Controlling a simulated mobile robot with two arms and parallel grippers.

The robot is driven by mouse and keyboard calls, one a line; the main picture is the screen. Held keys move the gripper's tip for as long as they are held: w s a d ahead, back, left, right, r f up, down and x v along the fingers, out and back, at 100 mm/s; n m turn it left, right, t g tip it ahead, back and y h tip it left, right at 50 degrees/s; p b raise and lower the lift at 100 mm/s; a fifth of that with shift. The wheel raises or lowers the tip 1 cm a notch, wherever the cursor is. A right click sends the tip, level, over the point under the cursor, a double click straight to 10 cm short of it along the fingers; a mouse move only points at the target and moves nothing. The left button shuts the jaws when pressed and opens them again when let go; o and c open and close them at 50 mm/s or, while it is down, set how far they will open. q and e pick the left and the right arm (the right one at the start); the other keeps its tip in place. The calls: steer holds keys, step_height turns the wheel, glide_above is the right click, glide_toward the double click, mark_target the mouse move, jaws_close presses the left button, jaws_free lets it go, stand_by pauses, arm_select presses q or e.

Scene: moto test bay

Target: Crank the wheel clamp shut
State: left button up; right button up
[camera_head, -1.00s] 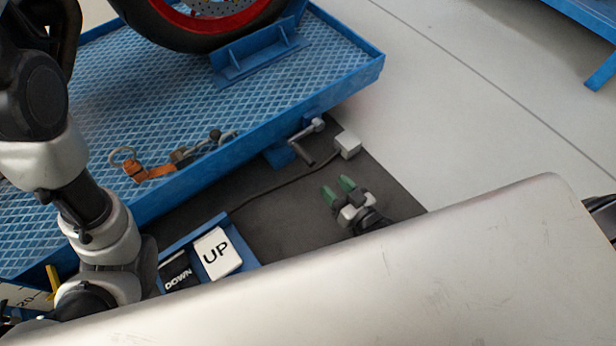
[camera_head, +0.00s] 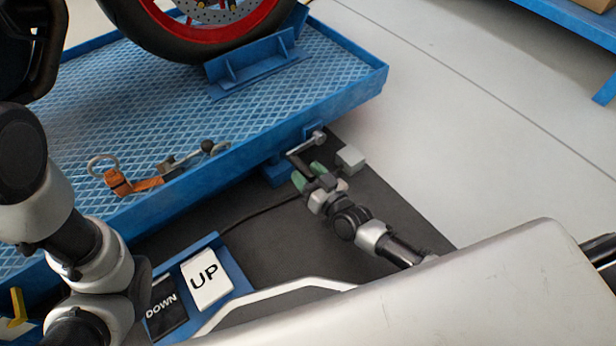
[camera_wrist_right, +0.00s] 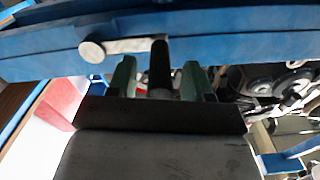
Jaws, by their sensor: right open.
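The crank (camera_head: 301,147) sticks out from the near side of the blue lift platform (camera_head: 340,92), with a pale arm and a dark grip. My right gripper (camera_head: 309,175) is open at the crank, its green fingertips beside the dark grip. In the right wrist view, the dark grip (camera_wrist_right: 160,66) stands between the two open green fingers (camera_wrist_right: 158,80), with gaps visible on both sides. The blue wheel clamp (camera_head: 255,68) stands against the motorcycle tyre (camera_head: 190,42); I cannot tell how tight it is. My left arm shows at the left, but its gripper is out of view.
A strap with an orange part (camera_head: 135,183) lies on the platform. A pedal box with a white UP pedal (camera_head: 206,279) and a black DOWN pedal (camera_head: 166,306) stands on the dark mat (camera_head: 275,243). A grey block (camera_head: 350,158) sits right of the crank. Open floor lies right.

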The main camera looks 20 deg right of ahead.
steer(key=shift+w, duration=0.1)
jaws_close()
steer(key=shift+r, duration=0.1)
stand_by(0.3)
